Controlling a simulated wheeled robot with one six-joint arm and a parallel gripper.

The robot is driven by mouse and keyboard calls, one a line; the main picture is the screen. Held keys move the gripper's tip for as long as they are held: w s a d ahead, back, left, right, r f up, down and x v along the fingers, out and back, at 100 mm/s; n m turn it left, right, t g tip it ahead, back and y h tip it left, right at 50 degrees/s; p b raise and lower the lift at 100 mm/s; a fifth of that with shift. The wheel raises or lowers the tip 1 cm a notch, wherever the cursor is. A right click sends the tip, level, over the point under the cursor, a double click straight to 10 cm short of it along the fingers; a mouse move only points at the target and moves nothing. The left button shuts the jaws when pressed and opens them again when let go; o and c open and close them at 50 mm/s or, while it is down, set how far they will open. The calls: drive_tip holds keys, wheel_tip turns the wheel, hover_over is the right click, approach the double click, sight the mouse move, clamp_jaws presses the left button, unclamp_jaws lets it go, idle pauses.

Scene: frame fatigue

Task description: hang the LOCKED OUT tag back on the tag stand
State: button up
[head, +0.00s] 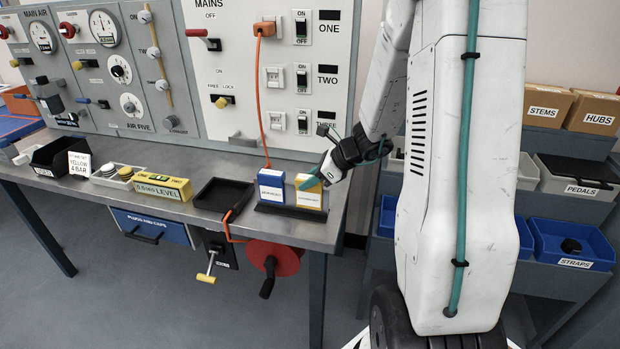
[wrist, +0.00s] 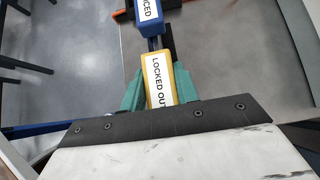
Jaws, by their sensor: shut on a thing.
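The yellow LOCKED OUT tag (head: 309,198) is upright at the right end of the black tag stand (head: 289,212). Its lower edge appears at the stand's base; I cannot tell whether it is fully seated. My gripper (head: 308,183) is shut on the tag's upper part from above. In the wrist view, the teal fingers of my gripper (wrist: 159,88) lie on both sides of the yellow tag (wrist: 158,72), with its label readable. A blue tag (head: 271,187) stands beside it on the left, and the blue tag (wrist: 148,12) also shows in the wrist view, ahead of the yellow one.
A black tray (head: 223,194) and a yellow level box (head: 162,186) stand left of the stand on the grey bench (head: 190,212). An orange cable (head: 259,90) hangs from the panel behind. A red reel (head: 274,258) is below the bench edge.

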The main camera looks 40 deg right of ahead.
drive_tip(key=shift+f, duration=0.1)
drive_tip(key=o, duration=0.9)
drive_tip(key=shift+o, duration=0.2)
drive_tip(key=v, duration=0.7)
drive_tip(key=shift+s+d+r, duration=0.15)
drive_tip(key=shift+s+r, duration=0.05)
drive_tip(key=shift+s, duration=0.05)
